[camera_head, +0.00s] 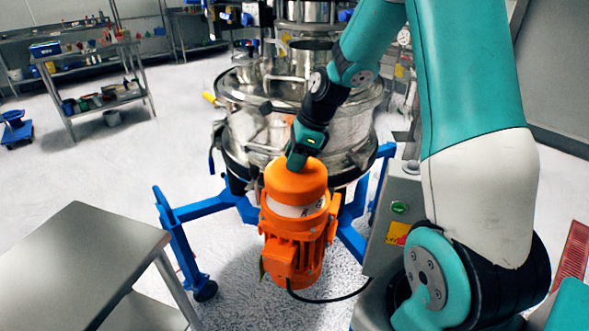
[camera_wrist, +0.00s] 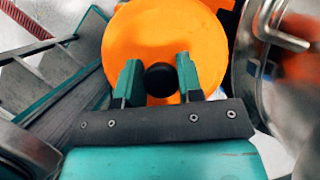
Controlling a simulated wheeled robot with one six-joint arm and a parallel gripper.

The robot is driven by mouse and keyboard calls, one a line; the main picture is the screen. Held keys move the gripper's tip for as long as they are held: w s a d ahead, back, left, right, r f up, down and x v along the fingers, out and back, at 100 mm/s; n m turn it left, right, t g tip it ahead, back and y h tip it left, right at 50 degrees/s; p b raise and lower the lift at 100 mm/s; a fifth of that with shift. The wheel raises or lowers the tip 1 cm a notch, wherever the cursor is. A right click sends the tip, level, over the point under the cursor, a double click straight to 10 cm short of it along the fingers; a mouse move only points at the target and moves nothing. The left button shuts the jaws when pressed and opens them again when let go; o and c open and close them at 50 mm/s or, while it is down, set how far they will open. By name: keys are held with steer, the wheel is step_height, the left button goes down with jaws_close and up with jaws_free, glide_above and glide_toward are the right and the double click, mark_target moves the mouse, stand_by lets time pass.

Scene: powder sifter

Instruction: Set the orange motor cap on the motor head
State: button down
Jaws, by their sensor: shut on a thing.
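The orange motor cap (camera_head: 295,179) is at the top of the orange motor (camera_head: 293,237), in front of the steel sifter. A pale band shows between the cap and the orange body below it. I cannot tell whether the cap is fully seated or a little above the motor head. My gripper (camera_head: 302,160) is at the top of the cap.
The steel sifter (camera_head: 255,145) stands just behind the motor on a blue wheeled frame (camera_head: 176,238). A bare steel table (camera_head: 80,265) is at the front left. A control box with a green button (camera_head: 400,207) is right of the motor. A black cable (camera_head: 330,299) runs below the motor.

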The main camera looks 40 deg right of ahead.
steer(key=shift+f, duration=1.6)
steer(key=shift+f, duration=0.15)
steer(key=shift+f, duration=0.5)
steer(key=c, duration=0.8)
jaws_free()
steer(key=shift+o, duration=0.2)
steer(key=shift+r, duration=0.15)
